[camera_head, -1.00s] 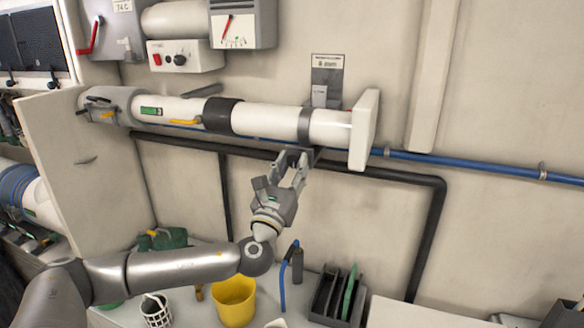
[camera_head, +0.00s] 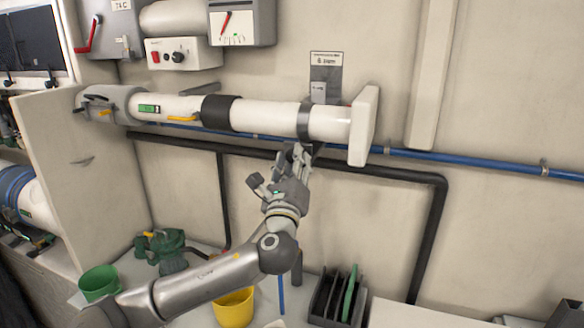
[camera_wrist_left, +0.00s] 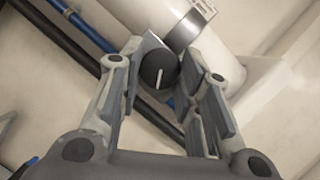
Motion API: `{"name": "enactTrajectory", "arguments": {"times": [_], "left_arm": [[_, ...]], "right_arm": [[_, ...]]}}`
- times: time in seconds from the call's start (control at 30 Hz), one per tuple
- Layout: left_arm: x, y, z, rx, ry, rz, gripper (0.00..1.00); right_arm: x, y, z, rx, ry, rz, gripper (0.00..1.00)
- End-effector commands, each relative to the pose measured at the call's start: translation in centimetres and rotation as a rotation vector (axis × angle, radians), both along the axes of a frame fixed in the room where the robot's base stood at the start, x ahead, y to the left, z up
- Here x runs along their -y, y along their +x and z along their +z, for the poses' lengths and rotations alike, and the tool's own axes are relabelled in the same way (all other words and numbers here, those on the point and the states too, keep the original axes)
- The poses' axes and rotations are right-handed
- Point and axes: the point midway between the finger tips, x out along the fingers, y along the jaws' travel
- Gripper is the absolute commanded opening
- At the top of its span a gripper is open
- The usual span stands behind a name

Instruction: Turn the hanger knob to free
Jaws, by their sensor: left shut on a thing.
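The hanger knob (camera_wrist_left: 158,68) is a dark round knob with a white pointer line, under the white pipe (camera_head: 270,116). In the wrist view its line runs nearly upright. My left gripper (camera_wrist_left: 163,64) has one finger on each side of the knob and is shut on it. In the head view my left gripper (camera_head: 296,152) reaches up to the hanger clamp (camera_head: 305,121), and the fingers hide the knob. A label plate (camera_head: 326,71) is on the wall above the clamp; its small text is not legible. My right gripper is not in view.
A blue pipe (camera_head: 450,158) and a black pipe (camera_head: 400,175) run along the wall behind the gripper. Below are a yellow bucket (camera_head: 234,307), a green pot (camera_head: 99,283) and a dark slotted rack (camera_head: 338,297).

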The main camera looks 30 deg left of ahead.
Motion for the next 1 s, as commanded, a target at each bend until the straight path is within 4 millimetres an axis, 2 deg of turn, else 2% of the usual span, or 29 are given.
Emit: {"name": "enactTrajectory", "arguments": {"times": [0.47,1.0], "left_arm": [[0.3,0.1,0.5,0.107,-0.448,0.001,0.08],[0.4,0.1,1.1,0.226,-0.946,0.002,0.08]], "right_arm": [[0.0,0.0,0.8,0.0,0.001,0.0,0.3],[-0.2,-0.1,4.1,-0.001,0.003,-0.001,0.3]]}}
